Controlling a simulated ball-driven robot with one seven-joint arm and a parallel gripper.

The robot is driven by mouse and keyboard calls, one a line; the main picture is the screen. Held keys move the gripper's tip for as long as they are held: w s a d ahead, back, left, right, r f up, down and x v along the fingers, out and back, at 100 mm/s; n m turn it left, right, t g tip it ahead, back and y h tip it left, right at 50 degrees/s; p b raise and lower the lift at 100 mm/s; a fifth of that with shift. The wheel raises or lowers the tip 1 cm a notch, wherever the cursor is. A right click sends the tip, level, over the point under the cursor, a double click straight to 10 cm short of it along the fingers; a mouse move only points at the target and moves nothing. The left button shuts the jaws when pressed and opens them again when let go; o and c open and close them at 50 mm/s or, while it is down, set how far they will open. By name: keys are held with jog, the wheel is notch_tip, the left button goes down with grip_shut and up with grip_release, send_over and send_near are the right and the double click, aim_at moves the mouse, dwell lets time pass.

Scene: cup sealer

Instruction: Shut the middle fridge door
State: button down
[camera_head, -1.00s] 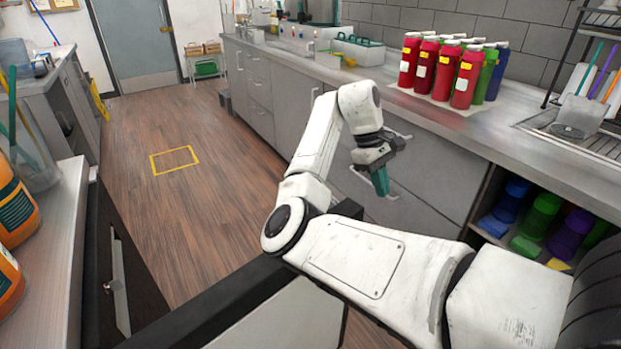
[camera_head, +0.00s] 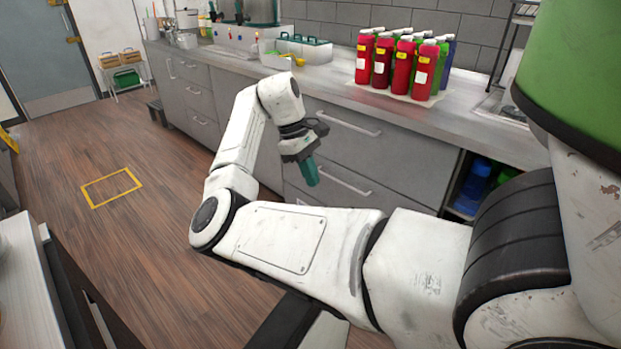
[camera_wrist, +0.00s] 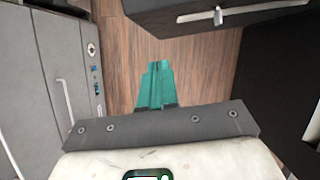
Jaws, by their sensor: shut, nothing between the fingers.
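My gripper (camera_head: 308,174) has teal fingers pressed together, with nothing between them. It hangs in the air in front of the grey drawer fronts in the head view. In the wrist view the shut fingers (camera_wrist: 155,78) point over bare wooden floor. A dark door or panel with a silver handle (camera_wrist: 228,14) lies beyond the fingers at the upper right, apart from them. Another dark front (camera_wrist: 285,90) is at the right edge. A dark front with a handle (camera_head: 98,318) shows at the lower left of the head view. I cannot tell which is the middle fridge door.
A grey counter (camera_head: 300,82) with drawers runs along the back. Red, green and blue bottles (camera_head: 403,65) stand on it. A grey unit with a handle (camera_wrist: 45,75) is left in the wrist view. Open floor (camera_head: 110,235) with a yellow rectangle lies left of my arm.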

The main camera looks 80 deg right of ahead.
jog(key=s+a+f, duration=0.2)
jog(key=s+f, duration=0.4)
jog(key=f, duration=0.1)
jog(key=shift+s+a+p, duration=0.2)
jog(key=shift+p, duration=0.25)
